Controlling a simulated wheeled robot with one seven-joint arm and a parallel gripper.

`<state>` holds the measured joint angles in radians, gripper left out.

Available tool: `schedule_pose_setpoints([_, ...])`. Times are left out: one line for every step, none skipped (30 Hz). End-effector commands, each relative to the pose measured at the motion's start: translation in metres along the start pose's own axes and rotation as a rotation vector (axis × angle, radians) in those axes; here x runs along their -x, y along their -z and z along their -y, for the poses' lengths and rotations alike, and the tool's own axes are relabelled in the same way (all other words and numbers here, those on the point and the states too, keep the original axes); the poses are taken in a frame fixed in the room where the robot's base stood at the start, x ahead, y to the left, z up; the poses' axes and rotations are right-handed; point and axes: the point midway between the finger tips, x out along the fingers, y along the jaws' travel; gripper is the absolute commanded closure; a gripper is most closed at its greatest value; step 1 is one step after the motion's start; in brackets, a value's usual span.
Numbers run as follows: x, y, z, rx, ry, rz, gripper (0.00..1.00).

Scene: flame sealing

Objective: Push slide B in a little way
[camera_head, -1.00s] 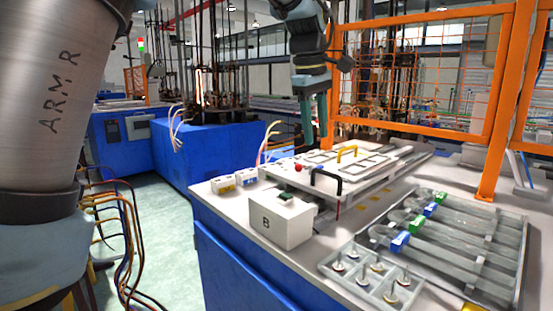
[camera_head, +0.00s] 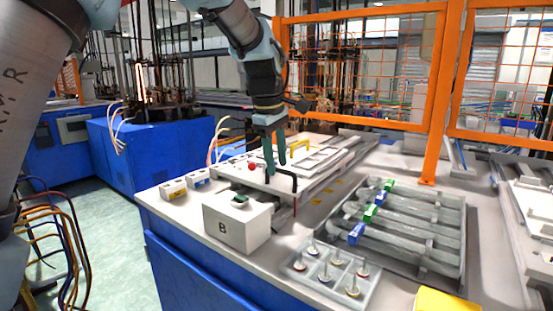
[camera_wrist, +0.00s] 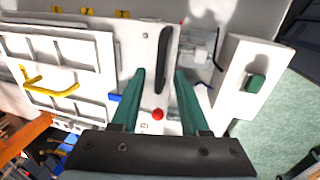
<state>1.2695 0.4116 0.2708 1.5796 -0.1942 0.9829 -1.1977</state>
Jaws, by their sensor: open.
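A white slide unit (camera_head: 240,181) lies on the bench, with a black handle (camera_head: 291,184) at its near end and a yellow handle (camera_head: 300,140) farther back. No letter B shows on it; the B is on the white box (camera_head: 222,238) in front, which has a green button (camera_head: 241,200). My gripper (camera_head: 277,168) is open, pointing down at the black handle. In the wrist view the handle (camera_wrist: 163,60) shows between the two green fingers (camera_wrist: 160,72). I cannot tell whether they touch it. A red knob (camera_wrist: 158,114) sits beside the handle.
Small white boxes (camera_head: 173,190) stand at the bench's left edge. A tray of glass tubes (camera_head: 440,215) and a compartment tray (camera_head: 300,277) lie to the right. An orange fence (camera_head: 436,130) stands behind. A yellow item (camera_head: 445,301) lies at the front edge.

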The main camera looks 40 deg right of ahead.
Motion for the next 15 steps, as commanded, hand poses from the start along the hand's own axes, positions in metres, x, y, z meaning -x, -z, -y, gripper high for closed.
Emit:
schedule_pose_setpoints([-0.0019, 0.0000, 0.0001, 0.000, 0.000, 0.000, 0.55])
schedule_pose_setpoints([-0.0027, 0.0000, 0.0001, 0.000, 0.000, 0.000, 0.55])
schedule_pose_setpoints([-0.0034, 0.0001, 0.0001, 0.000, -0.001, 0.000, 0.55])
schedule_pose_setpoints([-0.0037, 0.0001, 0.0001, 0.000, -0.001, -0.001, 0.55])
schedule_pose_setpoints([-0.0038, 0.0001, 0.0001, 0.000, -0.001, -0.001, 0.55])
schedule_pose_setpoints([-0.0038, 0.0001, 0.0001, 0.000, -0.001, -0.001, 0.55])
schedule_pose_setpoints([-0.0037, 0.0001, 0.0000, -0.001, -0.001, 0.000, 0.55])
schedule_pose_setpoints([-0.0037, 0.0001, 0.0001, 0.000, -0.001, 0.000, 0.55])
schedule_pose_setpoints([-0.0037, 0.0001, 0.0001, 0.000, -0.001, 0.000, 0.55])
schedule_pose_setpoints([-0.0037, 0.0001, 0.0001, 0.000, -0.001, 0.000, 0.57])
schedule_pose_setpoints([-0.0036, 0.0001, 0.0001, 0.000, -0.001, 0.000, 0.61])
schedule_pose_setpoints([-0.0036, 0.0000, 0.0001, 0.000, -0.001, 0.000, 0.65])
schedule_pose_setpoints([-0.0035, 0.0000, 0.0001, 0.000, -0.001, 0.000, 0.69])
schedule_pose_setpoints([-0.0035, 0.0001, 0.0001, 0.000, -0.001, 0.000, 0.72])
schedule_pose_setpoints([-0.0035, 0.0000, 0.0001, 0.000, -0.001, 0.000, 0.77])
